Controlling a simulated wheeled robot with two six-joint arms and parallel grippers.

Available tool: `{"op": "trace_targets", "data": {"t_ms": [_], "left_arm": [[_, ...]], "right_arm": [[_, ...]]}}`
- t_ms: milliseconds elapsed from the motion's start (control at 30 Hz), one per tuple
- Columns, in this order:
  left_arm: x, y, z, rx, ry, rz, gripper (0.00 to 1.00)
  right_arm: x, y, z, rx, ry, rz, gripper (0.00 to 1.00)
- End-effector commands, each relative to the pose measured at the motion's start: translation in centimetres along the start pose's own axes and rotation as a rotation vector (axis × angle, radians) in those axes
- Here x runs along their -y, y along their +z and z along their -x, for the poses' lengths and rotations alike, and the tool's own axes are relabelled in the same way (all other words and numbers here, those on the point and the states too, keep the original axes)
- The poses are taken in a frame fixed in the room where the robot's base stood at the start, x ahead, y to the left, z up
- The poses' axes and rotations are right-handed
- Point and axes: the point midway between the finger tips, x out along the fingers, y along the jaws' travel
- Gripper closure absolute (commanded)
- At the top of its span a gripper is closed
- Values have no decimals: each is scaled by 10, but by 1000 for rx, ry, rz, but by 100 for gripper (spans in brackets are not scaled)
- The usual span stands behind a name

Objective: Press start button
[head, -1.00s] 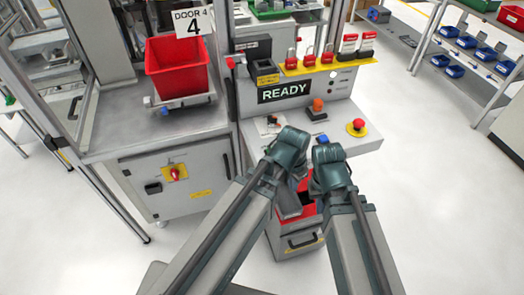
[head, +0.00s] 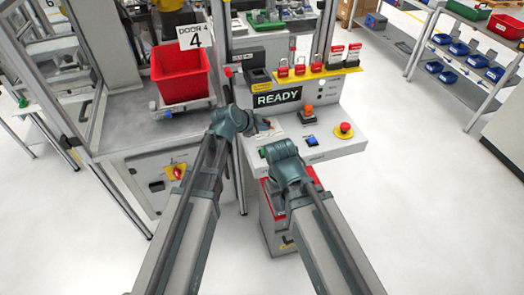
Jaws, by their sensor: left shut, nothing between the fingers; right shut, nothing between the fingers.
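The control panel stands at the back middle of the head view, with a lit READY display (head: 277,97). A green button (head: 263,152) shows at the left of its lower ledge, a blue button (head: 311,141) to the right of it. Their labels are too small to read. My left gripper (head: 236,121) is shut and empty at the ledge's left end, above and left of the green button. My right gripper (head: 284,158) is shut and empty just right of and below the green button. The wrists hide most of both grippers' fingers; contact cannot be told.
A red mushroom button (head: 343,129) is at the ledge's right end, and an orange button (head: 307,113) is behind the blue one. Red padlocks (head: 299,68) hang above the display. A red bin (head: 180,75) stands at left.

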Motion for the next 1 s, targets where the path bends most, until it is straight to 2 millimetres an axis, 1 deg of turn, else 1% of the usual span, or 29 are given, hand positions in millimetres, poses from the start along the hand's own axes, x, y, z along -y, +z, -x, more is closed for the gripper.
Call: {"op": "trace_targets", "data": {"t_ms": [267, 433, 567, 900, 1000], "left_arm": [[-2, 2, -2, 1, 1, 1, 100], [-7, 7, -9, 1, 2, 1, 100], [-14, 14, -19, 1, 2, 1, 100], [-38, 38, -51, 1, 2, 1, 100], [-43, 42, -58, 1, 2, 1, 100]], "right_arm": [[0, 0, -3, 0, 0, 0, 100], [1, -1, -13, 0, 0, 2, 100], [2, -2, -27, 0, 1, 5, 100], [7, -4, -73, 0, 2, 10, 100], [8, -5, -83, 0, 2, 9, 100]]}}
